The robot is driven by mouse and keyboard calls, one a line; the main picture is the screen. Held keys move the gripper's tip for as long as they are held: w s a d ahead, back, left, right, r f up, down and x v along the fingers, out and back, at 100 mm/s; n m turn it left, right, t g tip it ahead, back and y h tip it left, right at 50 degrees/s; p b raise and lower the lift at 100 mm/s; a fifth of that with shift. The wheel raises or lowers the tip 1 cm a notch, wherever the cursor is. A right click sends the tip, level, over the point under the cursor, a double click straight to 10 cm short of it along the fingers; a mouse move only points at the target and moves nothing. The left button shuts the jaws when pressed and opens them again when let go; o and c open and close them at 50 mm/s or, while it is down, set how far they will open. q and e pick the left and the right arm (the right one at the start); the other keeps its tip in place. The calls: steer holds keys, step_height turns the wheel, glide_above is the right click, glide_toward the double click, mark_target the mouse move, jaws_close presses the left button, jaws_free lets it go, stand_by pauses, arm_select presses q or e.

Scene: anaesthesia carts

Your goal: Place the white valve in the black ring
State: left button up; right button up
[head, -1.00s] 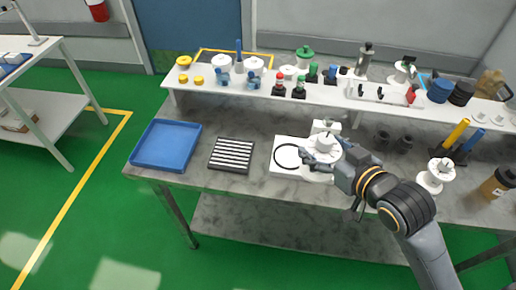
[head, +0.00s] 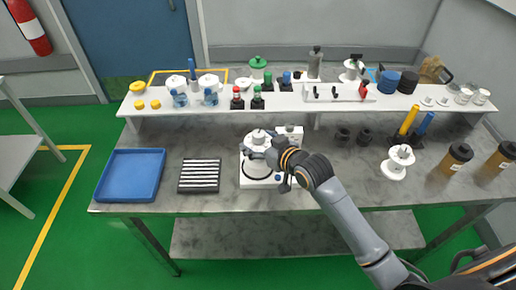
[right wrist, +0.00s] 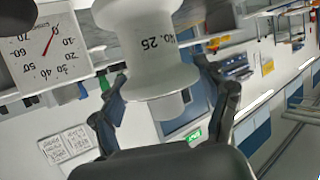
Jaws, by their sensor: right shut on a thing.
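The white valve (head: 258,137) is held in my right gripper (head: 268,150) over the white base plate (head: 251,181). In the right wrist view the white valve (right wrist: 150,45) carries the marking "No. 25", with the fingers of my right gripper (right wrist: 168,88) on both sides of it. The black ring (head: 244,172) lies on the left part of the plate, below the valve in the picture; the valve and gripper hide part of it. I cannot tell how high the valve is above the ring. My left gripper is not in view.
A white box with a dial (right wrist: 47,45) stands behind the plate. A striped black rack (head: 199,188) and a blue tray (head: 131,150) lie to the left. Another white spool-shaped part (head: 396,164) stands to the right. A raised shelf (head: 220,110) with several parts runs along the back.

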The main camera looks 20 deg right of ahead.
steer(key=shift+w+f, duration=0.25)
step_height(320, 180, down, 3)
steer(key=shift+w+a+p, duration=0.1)
steer(key=shift+p, duration=0.45)
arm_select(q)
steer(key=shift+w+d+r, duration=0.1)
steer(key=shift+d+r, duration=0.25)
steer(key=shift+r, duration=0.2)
arm_select(e)
steer(key=shift+f, duration=0.15)
steer(key=o, duration=1.4)
steer(key=shift+f, duration=0.2)
steer(key=shift+c, duration=0.2)
steer(key=shift+r, duration=0.15)
arm_select(q)
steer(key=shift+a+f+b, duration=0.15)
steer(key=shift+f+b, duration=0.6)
steer(key=shift+b, duration=0.05)
arm_select(e)
steer(key=v, duration=1.2)
steer(key=shift+r, duration=0.1)
